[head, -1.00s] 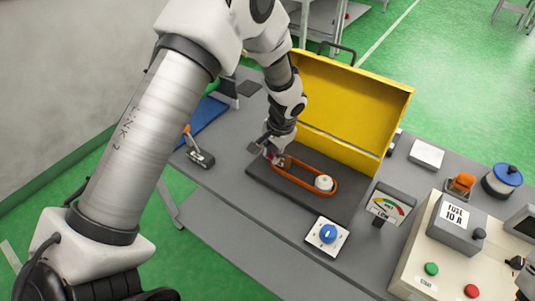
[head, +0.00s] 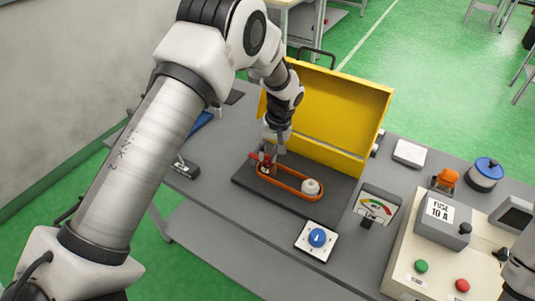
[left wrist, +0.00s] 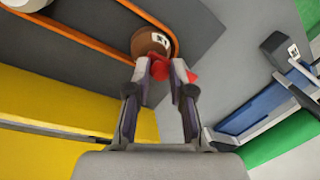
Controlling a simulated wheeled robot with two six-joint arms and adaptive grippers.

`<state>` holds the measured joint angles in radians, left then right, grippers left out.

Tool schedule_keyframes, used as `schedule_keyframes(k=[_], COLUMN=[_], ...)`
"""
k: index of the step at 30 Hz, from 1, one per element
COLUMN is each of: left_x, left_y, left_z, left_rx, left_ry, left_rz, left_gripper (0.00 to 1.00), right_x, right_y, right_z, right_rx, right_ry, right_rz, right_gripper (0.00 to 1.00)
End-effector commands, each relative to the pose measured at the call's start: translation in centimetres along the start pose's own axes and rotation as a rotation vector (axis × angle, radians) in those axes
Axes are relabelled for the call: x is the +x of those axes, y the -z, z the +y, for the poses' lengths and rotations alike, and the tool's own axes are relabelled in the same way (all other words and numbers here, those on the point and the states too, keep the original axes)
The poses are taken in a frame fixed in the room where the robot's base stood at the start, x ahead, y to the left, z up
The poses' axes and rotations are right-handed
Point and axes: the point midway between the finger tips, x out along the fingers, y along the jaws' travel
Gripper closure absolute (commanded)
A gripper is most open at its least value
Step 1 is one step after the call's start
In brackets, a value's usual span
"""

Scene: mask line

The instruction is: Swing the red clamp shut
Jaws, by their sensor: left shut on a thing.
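The red clamp (head: 254,157) is small and stands at the left end of the orange belt (head: 290,196), by a brown round part. In the left wrist view the red piece (left wrist: 189,76) shows between and beside the fingers, with the brown round part (left wrist: 150,42) just beyond them. My left gripper (head: 270,150) points down at this end of the belt and is shut on the red clamp; the fingers hide part of it, so its exact angle is unclear. A white knob (head: 310,187) sits at the belt's right end.
A yellow open cover (head: 330,118) stands close behind the belt. In front are a blue dial (head: 317,238) and a gauge (head: 375,205). A control box (head: 440,255) fills the right. A toggle clamp (head: 183,168) lies left on the grey bench.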

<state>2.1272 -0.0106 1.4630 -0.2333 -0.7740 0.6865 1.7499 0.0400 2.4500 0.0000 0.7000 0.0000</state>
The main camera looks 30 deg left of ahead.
Motion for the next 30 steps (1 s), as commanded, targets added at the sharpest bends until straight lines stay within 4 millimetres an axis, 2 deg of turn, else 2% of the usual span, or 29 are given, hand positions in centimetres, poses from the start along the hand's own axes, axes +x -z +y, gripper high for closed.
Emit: schedule_keyframes(k=[15,16,18,26,30], left_x=[-0.28,-0.28,-0.26,-0.13,-1.04], left_y=[0.36,0.37,0.34,0.22,0.27], left_z=[0.1,0.1,0.1,0.08,0.09], left_rx=[-0.025,-0.025,-0.025,-0.024,-0.024], left_ry=[-0.003,-0.004,-0.003,-0.001,-0.002], left_rz=[0.002,0.002,0.002,-0.002,0.0], left_gripper=[1.0,0.75,0.53,0.53,0.53], right_x=[-0.03,-0.03,-0.03,-0.01,-0.02], right_y=[0.0,0.0,0.01,0.0,0.0], right_z=[0.0,0.0,0.0,0.0,0.0], right_rx=[0.0,0.0,0.0,0.0,0.0], right_ry=[0.0,0.0,0.0,0.0,0.0], right_rz=[0.0,0.0,0.0,0.0,0.0], right_gripper=[0.63,0.63,0.63,0.63,0.63])
